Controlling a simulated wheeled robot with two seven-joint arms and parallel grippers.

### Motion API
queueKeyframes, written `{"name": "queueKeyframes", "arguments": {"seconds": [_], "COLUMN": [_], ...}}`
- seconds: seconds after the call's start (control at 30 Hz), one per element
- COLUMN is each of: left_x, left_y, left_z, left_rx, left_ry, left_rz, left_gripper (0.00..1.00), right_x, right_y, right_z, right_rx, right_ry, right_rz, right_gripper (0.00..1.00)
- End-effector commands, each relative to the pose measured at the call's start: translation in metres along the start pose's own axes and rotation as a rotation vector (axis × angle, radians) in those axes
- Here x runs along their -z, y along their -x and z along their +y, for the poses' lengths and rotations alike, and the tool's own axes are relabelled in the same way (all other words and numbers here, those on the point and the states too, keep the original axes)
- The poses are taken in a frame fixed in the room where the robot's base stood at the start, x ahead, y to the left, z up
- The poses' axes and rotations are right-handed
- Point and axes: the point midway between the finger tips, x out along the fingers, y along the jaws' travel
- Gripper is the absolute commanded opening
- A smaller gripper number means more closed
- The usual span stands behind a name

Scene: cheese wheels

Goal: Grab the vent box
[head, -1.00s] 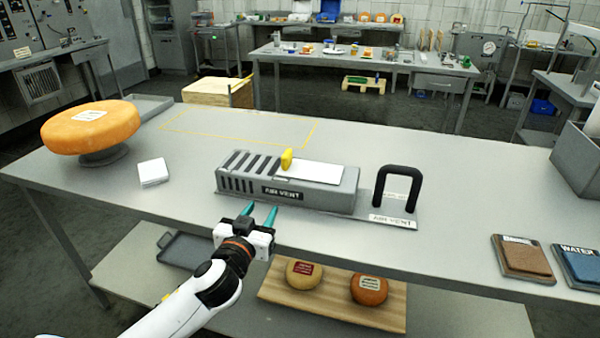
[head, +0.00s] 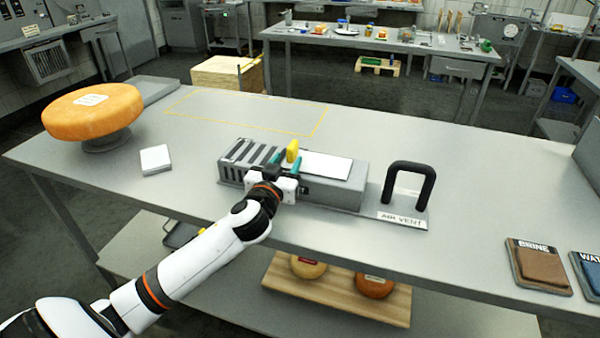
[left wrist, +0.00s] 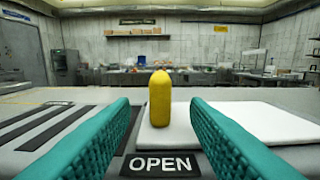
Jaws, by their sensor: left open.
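The vent box is a grey box (head: 335,191) with dark slots on its left part and a white plate on top, on the table. A yellow knob (head: 292,150) stands upright on its top; it also shows in the left wrist view (left wrist: 160,98). My left gripper (head: 284,160) is at the box's front top edge, its teal fingers pointing at the knob. In the left wrist view the fingers are open, one on each side of the knob, which stands a little beyond them, untouched. An "OPEN" label (left wrist: 160,164) shows below the knob. My right gripper is not in view.
A black handle (head: 409,186) stands right of the box by an "AIR VENT" label. An orange cheese wheel (head: 92,112) and a white block (head: 155,160) are at left. Brown (head: 540,268) and blue pads lie at right. The table (head: 230,112) behind the box is clear.

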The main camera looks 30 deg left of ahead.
Motion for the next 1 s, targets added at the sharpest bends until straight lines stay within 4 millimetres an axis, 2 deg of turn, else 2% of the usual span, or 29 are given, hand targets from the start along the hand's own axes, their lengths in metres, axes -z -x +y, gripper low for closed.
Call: {"name": "queueKeyframes", "arguments": {"seconds": [0.1,0.2,0.47,0.57,0.73,1.0], "left_x": [-0.002,-0.001,0.0,0.0,0.0,0.0], "left_y": [-0.02,-0.029,-0.032,-0.032,-0.032,-0.032], "left_z": [0.0,0.0,0.0,0.0,0.0,0.0], "left_rx": [-0.001,-0.001,0.0,0.0,0.0,0.0], "left_ry": [0.0,-0.001,0.0,0.0,0.0,0.0], "left_rz": [-0.002,0.0,0.0,0.0,0.0,0.0], "left_gripper": [0.42,0.42,0.42,0.29,0.01,0.0], "right_x": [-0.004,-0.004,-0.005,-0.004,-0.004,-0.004], "right_y": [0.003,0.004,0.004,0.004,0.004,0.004], "right_z": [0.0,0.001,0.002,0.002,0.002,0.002], "right_rx": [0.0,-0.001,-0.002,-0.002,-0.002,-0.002], "right_ry": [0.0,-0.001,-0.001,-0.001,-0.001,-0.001], "right_rz": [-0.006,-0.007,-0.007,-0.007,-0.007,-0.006], "right_gripper": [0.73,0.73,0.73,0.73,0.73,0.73]}}
